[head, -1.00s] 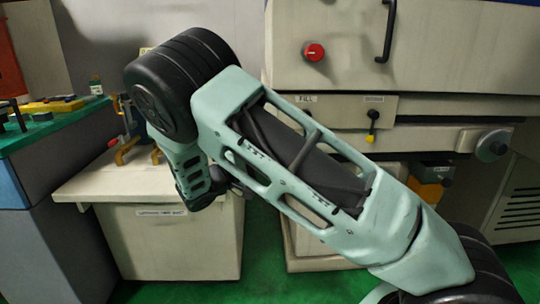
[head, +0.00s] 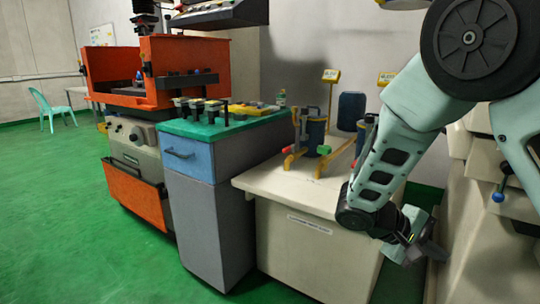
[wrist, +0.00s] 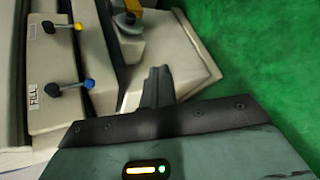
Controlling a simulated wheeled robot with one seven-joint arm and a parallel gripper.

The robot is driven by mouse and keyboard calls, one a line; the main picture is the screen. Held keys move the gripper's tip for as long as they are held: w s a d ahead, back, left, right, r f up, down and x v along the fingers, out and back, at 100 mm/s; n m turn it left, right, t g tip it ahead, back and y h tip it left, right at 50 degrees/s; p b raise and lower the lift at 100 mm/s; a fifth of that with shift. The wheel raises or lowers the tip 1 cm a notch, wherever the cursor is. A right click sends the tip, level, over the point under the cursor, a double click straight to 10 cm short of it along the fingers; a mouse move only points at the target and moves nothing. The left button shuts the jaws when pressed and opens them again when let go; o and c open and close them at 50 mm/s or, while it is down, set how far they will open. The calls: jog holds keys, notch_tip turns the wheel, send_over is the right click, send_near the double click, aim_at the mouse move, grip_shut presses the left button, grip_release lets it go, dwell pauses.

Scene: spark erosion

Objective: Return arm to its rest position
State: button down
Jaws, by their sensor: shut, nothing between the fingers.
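My arm (head: 395,165) fills the right side of the head view. It bends down from a large black joint at the upper right, and its wrist hangs beside the right end of a cream cabinet (head: 300,246). In the wrist view my gripper (wrist: 158,84) shows as two dark fingers close together, shut and empty. The fingers point toward the cream base of a machine. In the head view the fingertips are hard to make out.
In the wrist view a machine panel (wrist: 40,98) labelled FILL carries yellow and blue knobbed levers; green floor (wrist: 270,80) lies right. The head view shows a blue-grey drawer cabinet (head: 212,215), an orange machine (head: 205,62), a green chair (head: 50,108) and open floor left.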

jog(key=s+a+r+n+t+y, duration=0.25)
jog(key=s+a+n+y, duration=0.25)
jog(key=s+a+y, duration=1.1)
jog(key=s+a+r+h+p, duration=0.1)
jog(key=s+a+r+p, duration=0.1)
jog(key=r+p, duration=0.7)
jog(key=s+a+r+h+p, duration=0.2)
jog(key=s+r+p, duration=0.1)
jog(key=r+p, duration=0.6)
jog(key=shift+a+r+g+h, duration=0.3)
jog(key=shift+r+g, duration=0.15)
